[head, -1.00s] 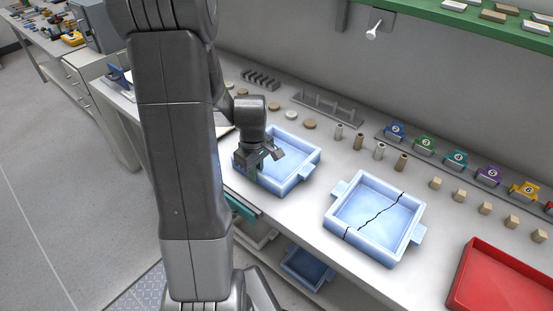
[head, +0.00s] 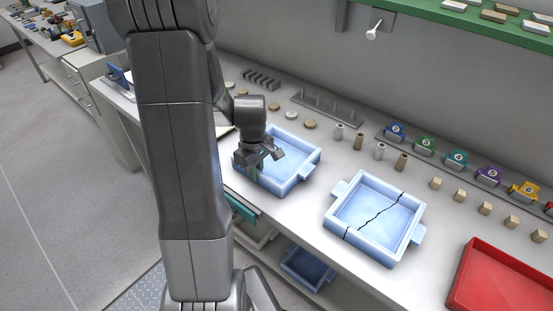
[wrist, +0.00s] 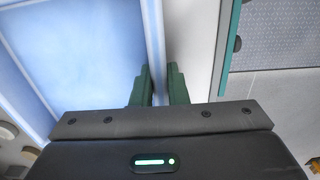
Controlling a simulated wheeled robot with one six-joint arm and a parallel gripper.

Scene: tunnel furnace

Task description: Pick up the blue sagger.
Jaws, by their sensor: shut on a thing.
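A light blue sagger (head: 297,157), a square open tray with side lugs, sits on the workbench left of centre in the head view. My gripper (head: 259,167) is at its near left wall, and my arm hides part of that side. In the wrist view the sagger (wrist: 75,60) fills the left, and my green fingers (wrist: 157,86) stand on either side of its wall, shut on it. The sagger appears level and resting on the bench. A second light blue sagger (head: 386,217) with a dark crack across its floor and walls lies to the right.
A red tray (head: 505,280) lies at the bench's right end. Small cylinders (head: 358,142), discs and wooden cubes (head: 485,208) stand behind the saggers, with numbered coloured stands (head: 457,160) further back. Another blue tray (head: 306,268) sits on the shelf below. A green shelf (head: 470,25) overhangs the rear.

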